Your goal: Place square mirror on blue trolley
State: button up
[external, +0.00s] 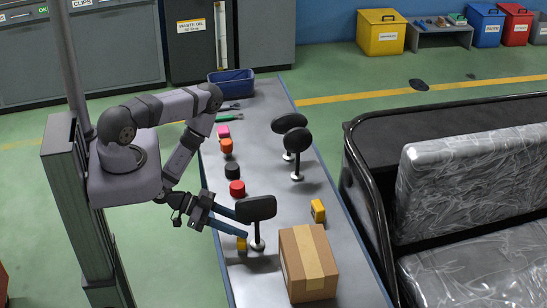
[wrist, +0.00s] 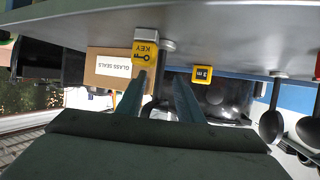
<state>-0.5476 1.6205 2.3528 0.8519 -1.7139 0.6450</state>
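The square mirror (external: 256,208) has a black, roughly rectangular head on a short stem with a round metal base. It stands upright on the grey table. My gripper (external: 243,224) is open, low at the mirror's left side, its two blue-grey fingers pointing at the stem. In the wrist view, which is upside down, the fingers of my gripper (wrist: 157,95) are spread, and the mirror's stem and base (wrist: 168,46) show between and beyond them. Whether the fingers touch the stem cannot be told. No blue trolley is clearly identifiable; the long table (external: 272,185) has blue edges.
A yellow key box (external: 242,246) stands close by my fingers. A cardboard box (external: 290,270) and yellow tape measure (external: 318,210) are to the right. Two round mirrors (external: 299,140) stand farther back. Red pot (external: 237,188) and black pot (external: 232,171) line the left; a blue bin (external: 231,84) is at the far end.

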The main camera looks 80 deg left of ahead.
aim_at(250, 246)
jog(key=shift+b+x, duration=0.55)
jog(key=shift+x, duration=1.05)
jog(key=shift+r, duration=0.1)
grip_shut()
